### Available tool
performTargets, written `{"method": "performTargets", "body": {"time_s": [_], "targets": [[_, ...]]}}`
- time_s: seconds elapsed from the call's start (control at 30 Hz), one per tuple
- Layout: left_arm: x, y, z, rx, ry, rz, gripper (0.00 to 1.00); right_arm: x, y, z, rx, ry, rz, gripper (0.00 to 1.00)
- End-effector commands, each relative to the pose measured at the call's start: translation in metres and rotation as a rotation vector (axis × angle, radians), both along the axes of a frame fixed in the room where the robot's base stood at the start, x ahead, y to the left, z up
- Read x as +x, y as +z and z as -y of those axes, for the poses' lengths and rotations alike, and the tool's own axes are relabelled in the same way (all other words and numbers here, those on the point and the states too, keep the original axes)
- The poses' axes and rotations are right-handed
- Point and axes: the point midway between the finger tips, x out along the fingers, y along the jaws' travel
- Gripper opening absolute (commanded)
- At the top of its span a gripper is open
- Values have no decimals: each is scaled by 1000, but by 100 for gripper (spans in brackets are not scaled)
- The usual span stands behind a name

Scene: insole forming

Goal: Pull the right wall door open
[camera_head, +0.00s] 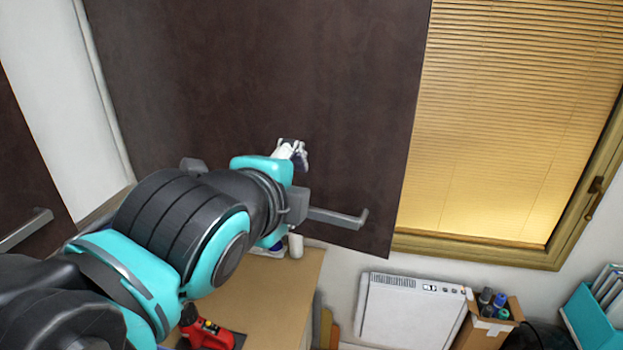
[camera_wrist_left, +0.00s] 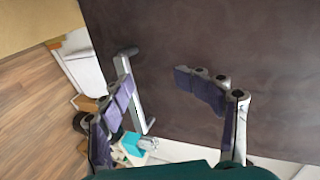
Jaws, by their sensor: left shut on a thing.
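The right wall door (camera_head: 350,80) is a large dark brown panel in the upper middle of the head view; it fills much of the left wrist view (camera_wrist_left: 240,40). Its grey bar handle (camera_head: 340,215) is near the lower right corner, partly hidden by my left wrist. My left gripper (camera_head: 292,153) is at the door front beside the handle. In the left wrist view my left gripper (camera_wrist_left: 170,95) has its fingers on either side of a gap, with the handle (camera_wrist_left: 138,95) close against the left finger. It is shut on the handle, though the contact is hard to see. My right gripper is not shown.
Another dark door with a handle (camera_head: 25,230) is at the far left. A window with a yellow blind (camera_head: 505,120) is right of the door. Below are a tabletop (camera_head: 270,290) with a red tool (camera_head: 207,330), a white unit (camera_head: 410,310) and a box of bottles (camera_head: 490,325).

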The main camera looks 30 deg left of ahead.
Motion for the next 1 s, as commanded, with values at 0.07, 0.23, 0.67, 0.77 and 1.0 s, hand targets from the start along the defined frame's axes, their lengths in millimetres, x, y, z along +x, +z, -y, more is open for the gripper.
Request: {"method": "performTargets", "body": {"time_s": [0.07, 0.23, 0.67, 0.77, 1.0], "targets": [[-6, 1, 1, -3, 1, -2, 18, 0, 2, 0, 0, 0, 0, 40], [-18, 1, 4, -5, 1, -3, 18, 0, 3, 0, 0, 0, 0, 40], [-45, 5, 10, -8, 1, -5, 18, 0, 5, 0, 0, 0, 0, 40], [-47, 5, 11, -8, 1, -5, 18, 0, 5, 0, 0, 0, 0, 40], [-47, 4, 11, -9, 0, -4, 18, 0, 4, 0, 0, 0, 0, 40]]}}
